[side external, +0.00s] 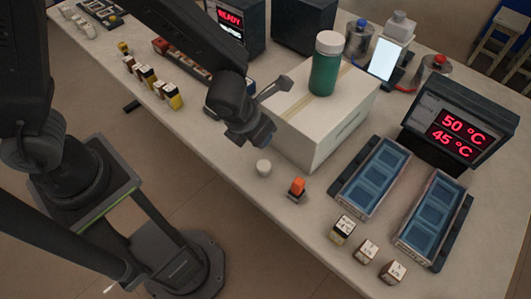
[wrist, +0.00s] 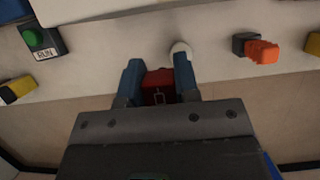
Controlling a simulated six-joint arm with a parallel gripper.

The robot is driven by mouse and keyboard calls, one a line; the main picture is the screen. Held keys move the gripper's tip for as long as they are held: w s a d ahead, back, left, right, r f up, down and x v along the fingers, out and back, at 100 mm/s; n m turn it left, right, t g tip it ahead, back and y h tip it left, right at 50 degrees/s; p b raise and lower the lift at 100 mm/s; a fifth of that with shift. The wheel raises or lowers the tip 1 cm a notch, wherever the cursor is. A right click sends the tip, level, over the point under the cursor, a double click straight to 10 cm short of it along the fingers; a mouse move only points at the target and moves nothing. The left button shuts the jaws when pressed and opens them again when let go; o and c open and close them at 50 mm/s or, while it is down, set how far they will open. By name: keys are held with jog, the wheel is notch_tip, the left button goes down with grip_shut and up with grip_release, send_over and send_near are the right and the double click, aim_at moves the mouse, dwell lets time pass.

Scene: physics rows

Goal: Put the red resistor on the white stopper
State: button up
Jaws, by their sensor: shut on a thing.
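The red resistor (wrist: 158,82) is between the two blue fingers of my gripper (wrist: 157,72) in the wrist view. My gripper is shut on it. A mark like a pale symbol shows on its face. In the side view my gripper (side external: 252,132) is above the table, beside the large white box, and hides the resistor. The white stopper (side external: 263,167) is a small pale round piece standing on the table, just below my gripper in the picture. In the wrist view the stopper (wrist: 180,48) shows just past the right fingertip, partly covered by it. Resistor and stopper appear apart.
An orange-topped block (side external: 297,187) stands right of the stopper. The large white box (side external: 325,115) carries a green jar (side external: 325,68). Blue trays (side external: 374,177), small labelled blocks (side external: 342,229) and a temperature display (side external: 458,130) are to the right. Several small blocks line the left front edge.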

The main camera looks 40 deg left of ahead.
aim_at(266, 163)
jog(key=shift+d+f, duration=0.45)
jog(key=shift+d, duration=0.2)
jog(key=shift+d+f, duration=0.4)
jog(key=shift+d, duration=0.2)
jog(key=shift+f, duration=1.9)
jog(key=o, duration=0.9)
jog(key=shift+f, duration=0.15)
